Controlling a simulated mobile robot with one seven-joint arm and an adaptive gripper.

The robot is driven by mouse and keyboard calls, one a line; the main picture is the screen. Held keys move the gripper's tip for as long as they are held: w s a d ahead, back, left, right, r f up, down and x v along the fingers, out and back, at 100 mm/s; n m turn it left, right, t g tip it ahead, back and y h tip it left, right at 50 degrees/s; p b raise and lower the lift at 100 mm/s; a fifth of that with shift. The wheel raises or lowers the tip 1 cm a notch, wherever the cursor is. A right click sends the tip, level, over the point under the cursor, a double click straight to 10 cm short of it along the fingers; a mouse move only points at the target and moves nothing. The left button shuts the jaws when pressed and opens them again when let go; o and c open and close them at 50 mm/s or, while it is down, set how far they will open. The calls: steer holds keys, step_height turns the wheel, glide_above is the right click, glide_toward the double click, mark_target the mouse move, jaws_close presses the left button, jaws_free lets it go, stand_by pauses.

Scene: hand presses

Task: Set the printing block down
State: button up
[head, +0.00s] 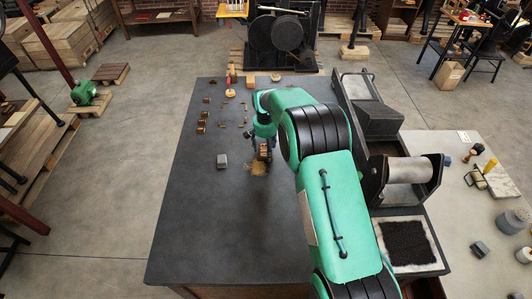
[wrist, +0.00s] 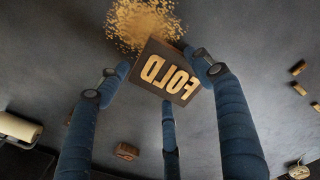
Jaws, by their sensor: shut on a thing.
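The printing block (wrist: 168,73) is a dark block with raised golden, mirrored letters reading FOLD. It sits tilted between the blue fingers of my gripper (wrist: 165,80) in the wrist view. My gripper (head: 263,146) is shut on it. In the head view the block (head: 265,153) shows small at the gripper's end, over the dark table (head: 190,230), right by a patch of golden grains (head: 258,169). Those grains (wrist: 143,25) also lie past the block in the wrist view. I cannot tell whether the block touches the table.
A grey block (head: 222,161) stands left of the gripper. Several small brown blocks (head: 201,122) and small pieces lie farther back. A press with a pale roller (head: 407,169) and a black inked bed (head: 407,243) stands to the right. The table's front left is clear.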

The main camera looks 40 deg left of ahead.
mark_target(265, 152)
steer(key=shift+f, duration=1.1)
steer(key=shift+f, duration=0.15)
steer(key=o, duration=1.3)
steer(key=shift+o, duration=0.2)
step_height(265, 152, up, 12)
steer(key=shift+b, duration=0.3)
steer(key=shift+a, duration=0.1)
